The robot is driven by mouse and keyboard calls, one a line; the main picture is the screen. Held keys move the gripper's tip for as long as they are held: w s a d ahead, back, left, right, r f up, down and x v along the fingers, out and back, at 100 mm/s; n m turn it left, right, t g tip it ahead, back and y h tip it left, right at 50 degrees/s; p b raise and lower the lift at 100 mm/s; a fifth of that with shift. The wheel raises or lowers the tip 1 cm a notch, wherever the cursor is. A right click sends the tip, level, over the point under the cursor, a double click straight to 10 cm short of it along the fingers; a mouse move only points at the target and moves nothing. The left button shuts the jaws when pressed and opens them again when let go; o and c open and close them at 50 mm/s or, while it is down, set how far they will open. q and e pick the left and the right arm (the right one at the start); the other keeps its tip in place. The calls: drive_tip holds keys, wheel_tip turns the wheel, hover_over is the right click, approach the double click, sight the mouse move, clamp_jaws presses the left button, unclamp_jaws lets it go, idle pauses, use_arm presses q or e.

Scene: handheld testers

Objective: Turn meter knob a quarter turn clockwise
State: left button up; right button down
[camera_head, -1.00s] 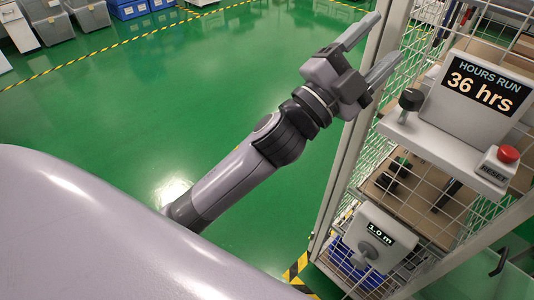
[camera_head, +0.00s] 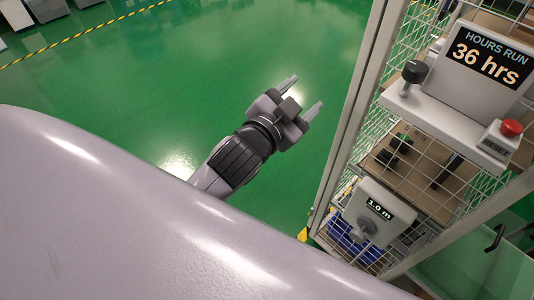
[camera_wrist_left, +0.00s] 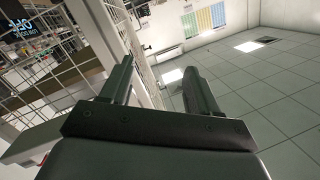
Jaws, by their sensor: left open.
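My left gripper (camera_head: 303,95) is open and empty in the head view, over the green floor to the left of the wire rack. Its two fingers also show in the left wrist view (camera_wrist_left: 160,85), apart with nothing between them. The lower grey meter (camera_head: 398,213) has a small display reading 1.0 m and a grey knob (camera_head: 364,229) on its front. The upper panel (camera_head: 484,65) reads HOURS RUN 36 hrs, and a black knob (camera_head: 414,73) stands on its ledge at the left. The gripper touches neither knob. My right gripper is not in view.
The wire rack (camera_head: 372,100) has a pale upright post at its near left side. A red reset button (camera_head: 511,128) sits on the upper ledge. A blue bin (camera_head: 345,243) lies low behind the meter. Open green floor (camera_head: 190,90) is clear to the left.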

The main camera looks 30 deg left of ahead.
use_arm(q)
drive_tip(key=s+a+f+n+g, duration=0.1)
drive_tip(key=s+f+g, duration=0.1)
drive_tip(key=f, duration=0.4)
drive_tip(key=s+a+f+n+g+y, duration=0.1)
drive_tip(key=s+a+f+g, duration=0.1)
drive_tip(key=s+f, duration=0.3)
drive_tip(key=shift+f+n+g, duration=0.3)
drive_tip(key=shift+f, duration=0.05)
drive_tip(key=shift+a, duration=0.1)
drive_tip(key=s+f+n+g+h+p, duration=0.1)
drive_tip(key=s+f+n+g+p, duration=0.1)
drive_tip(key=s+f, duration=0.9)
drive_tip(key=shift+s+a+f+p, duration=0.4)
drive_tip(key=shift+a+f+p, duration=0.05)
drive_tip(key=shift+f, duration=0.2)
